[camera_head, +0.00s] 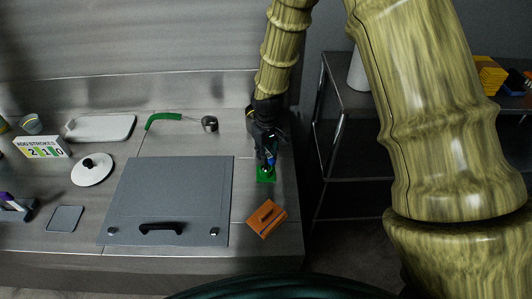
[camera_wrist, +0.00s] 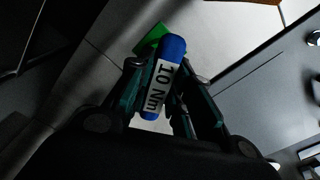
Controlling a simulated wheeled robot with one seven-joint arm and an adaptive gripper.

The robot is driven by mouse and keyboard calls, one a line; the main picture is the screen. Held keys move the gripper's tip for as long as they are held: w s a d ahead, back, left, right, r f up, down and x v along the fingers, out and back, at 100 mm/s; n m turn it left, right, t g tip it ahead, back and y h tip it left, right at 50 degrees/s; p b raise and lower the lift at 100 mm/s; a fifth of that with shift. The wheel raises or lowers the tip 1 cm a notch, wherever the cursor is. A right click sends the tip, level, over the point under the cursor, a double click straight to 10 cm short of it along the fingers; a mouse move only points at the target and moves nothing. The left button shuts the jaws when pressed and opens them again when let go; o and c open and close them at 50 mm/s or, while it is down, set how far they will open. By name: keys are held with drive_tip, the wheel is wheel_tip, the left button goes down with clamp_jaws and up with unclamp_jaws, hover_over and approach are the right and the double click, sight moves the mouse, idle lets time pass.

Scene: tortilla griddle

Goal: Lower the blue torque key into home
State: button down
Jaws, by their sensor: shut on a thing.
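The blue torque key (camera_wrist: 173,46) has a white label reading "10 Nm" and lies between the fingers of my gripper (camera_wrist: 158,95) in the wrist view. My gripper (camera_head: 268,158) is shut on it. In the head view only a small bit of blue shows at the fingertips. A green piece (camera_head: 265,175), possibly the key's home, is on the counter directly below the fingertips. It shows partly behind the key in the wrist view (camera_wrist: 148,39). I cannot tell whether the key touches it.
An orange block (camera_head: 266,219) lies in front of the green piece. A grey griddle lid (camera_head: 175,190) with a black handle is to the left. A green-handled ladle (camera_head: 165,118) lies behind it. A dark shelf rack (camera_head: 345,100) stands to the right.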

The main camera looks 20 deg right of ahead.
drive_tip(key=shift+f, duration=0.4)
idle(0.4)
drive_tip(key=c, duration=1.2)
unclamp_jaws()
wheel_tip(320, 180, up, 12)
